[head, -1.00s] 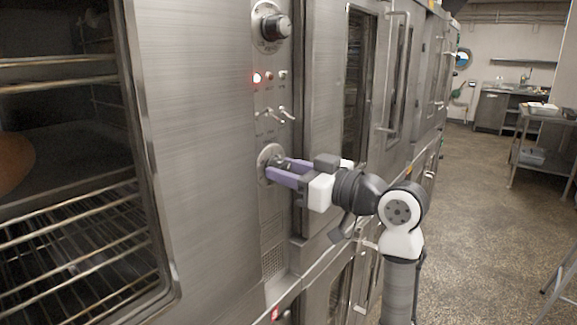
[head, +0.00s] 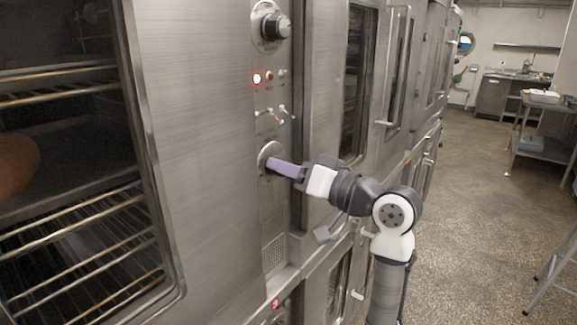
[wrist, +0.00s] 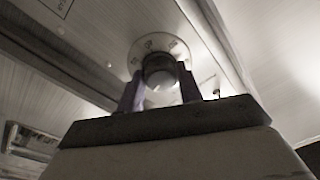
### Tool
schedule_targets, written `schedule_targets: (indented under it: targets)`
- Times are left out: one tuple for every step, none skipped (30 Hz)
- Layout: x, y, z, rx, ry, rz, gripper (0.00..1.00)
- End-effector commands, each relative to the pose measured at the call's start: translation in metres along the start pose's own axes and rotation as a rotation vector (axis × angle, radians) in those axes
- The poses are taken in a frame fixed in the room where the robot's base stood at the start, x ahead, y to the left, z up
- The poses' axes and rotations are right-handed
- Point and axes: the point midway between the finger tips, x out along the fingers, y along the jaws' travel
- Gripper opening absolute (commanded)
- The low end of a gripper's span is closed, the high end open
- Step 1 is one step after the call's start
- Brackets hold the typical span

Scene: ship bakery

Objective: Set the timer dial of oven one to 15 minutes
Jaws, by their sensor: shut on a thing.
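The lower dial (head: 266,157) sits on the steel control panel of the oven, below the switches. In the wrist view its round knob (wrist: 160,70) shows between the two purple fingers, with a marked plate around it. My gripper (head: 272,163) is at this dial, its fingers shut on the knob. The fingers hide most of the knob in the head view.
An upper black knob (head: 276,27) is on the same panel. The oven's glass door (head: 75,170) is at left. The floor (head: 470,220) at right is mostly clear.

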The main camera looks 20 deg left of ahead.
Motion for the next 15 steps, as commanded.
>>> schedule_targets:
  targets:
    - [0.0016, -0.0021, -0.0021, 0.001, 0.005, -0.004, 0.13]
    - [0.0016, -0.0021, -0.0021, 0.002, 0.005, -0.004, 0.13]
    - [0.0016, -0.002, -0.0021, 0.002, 0.005, -0.004, 0.13]
    - [0.0016, -0.002, -0.0022, 0.003, 0.005, -0.004, 0.13]
    - [0.0016, -0.002, -0.0022, 0.003, 0.005, -0.004, 0.13]
    - [0.0015, -0.002, -0.0022, 0.002, 0.006, -0.004, 0.13]
    - [0.0015, -0.002, -0.0023, 0.002, 0.006, -0.004, 0.13]
    - [0.0015, -0.002, -0.0023, 0.002, 0.006, -0.004, 0.13]
    - [0.0015, -0.0021, -0.0024, 0.002, 0.006, -0.004, 0.13]
    - [0.0015, -0.0021, -0.0025, 0.002, 0.006, -0.004, 0.13]
    - [0.0015, -0.0021, -0.0025, 0.002, 0.006, -0.004, 0.13]
    - [0.0015, -0.0021, -0.0025, 0.001, 0.006, -0.004, 0.38]
    - [0.0015, -0.002, -0.0023, 0.001, 0.005, -0.004, 0.42]
    - [0.0014, -0.0019, -0.0022, 0.001, 0.005, -0.003, 0.46]
    - [0.0013, -0.0018, -0.002, 0.002, 0.005, -0.003, 0.51]
